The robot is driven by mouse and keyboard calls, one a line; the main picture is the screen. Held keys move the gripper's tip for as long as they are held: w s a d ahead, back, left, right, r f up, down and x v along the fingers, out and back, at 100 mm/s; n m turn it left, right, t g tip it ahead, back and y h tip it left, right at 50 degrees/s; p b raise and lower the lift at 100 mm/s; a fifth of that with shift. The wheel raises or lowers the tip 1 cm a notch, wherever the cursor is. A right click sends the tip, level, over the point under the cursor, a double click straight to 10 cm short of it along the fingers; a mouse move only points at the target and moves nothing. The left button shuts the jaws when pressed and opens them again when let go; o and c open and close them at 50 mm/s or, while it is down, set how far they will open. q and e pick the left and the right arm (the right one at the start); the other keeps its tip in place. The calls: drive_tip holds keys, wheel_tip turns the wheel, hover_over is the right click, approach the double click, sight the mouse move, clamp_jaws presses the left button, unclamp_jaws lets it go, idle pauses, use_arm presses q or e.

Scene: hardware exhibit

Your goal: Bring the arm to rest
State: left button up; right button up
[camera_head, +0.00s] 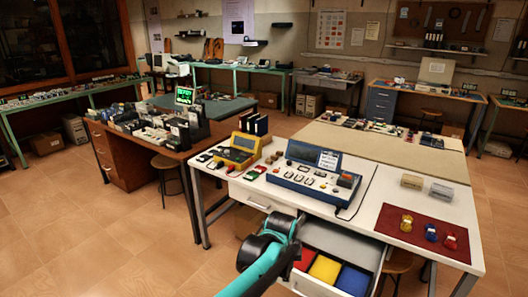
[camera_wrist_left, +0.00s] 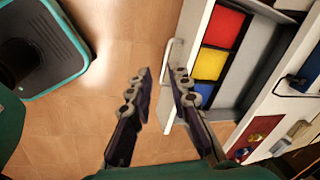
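My left arm (camera_head: 262,262) reaches up from the bottom of the head view, teal with dark joints; its fingers are not clearly visible there. In the left wrist view, my left gripper (camera_wrist_left: 160,80) is open, its two dark fingers apart with nothing held between them. The fingers are close to the white handle (camera_wrist_left: 169,62) of an open drawer; whether they touch it I cannot tell. The drawer (camera_head: 352,246) hangs out of the white table and holds red, yellow and blue sections. My right gripper is not in view.
The white table (camera_head: 380,209) carries a blue console (camera_head: 310,180), a yellow device (camera_head: 239,150) and a dark red mat (camera_head: 400,236) with small yellow, blue and red toy-like items. A brown desk (camera_head: 130,153) stands left. A stool (camera_head: 167,165) is between them. Floor at left is clear.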

use_arm(q)
drive_tip(key=s+a+r+n+t, duration=0.2)
drive_tip(key=s+a+r+n, duration=0.1)
drive_tip(key=s+a+n, duration=0.55)
drive_tip(key=s+a+r+n+t, duration=0.1)
drive_tip(key=s+a+r+n, duration=0.35)
drive_tip(key=a, duration=0.75)
drive_tip(key=s+a+f+n+t+y, duration=0.1)
drive_tip(key=s+a+f+n, duration=0.2)
drive_tip(key=s+a+n, duration=0.2)
drive_tip(key=shift+s+f+n, duration=0.2)
drive_tip(key=shift+s+n, duration=0.7)
drive_tip(key=shift+s, duration=0.3)
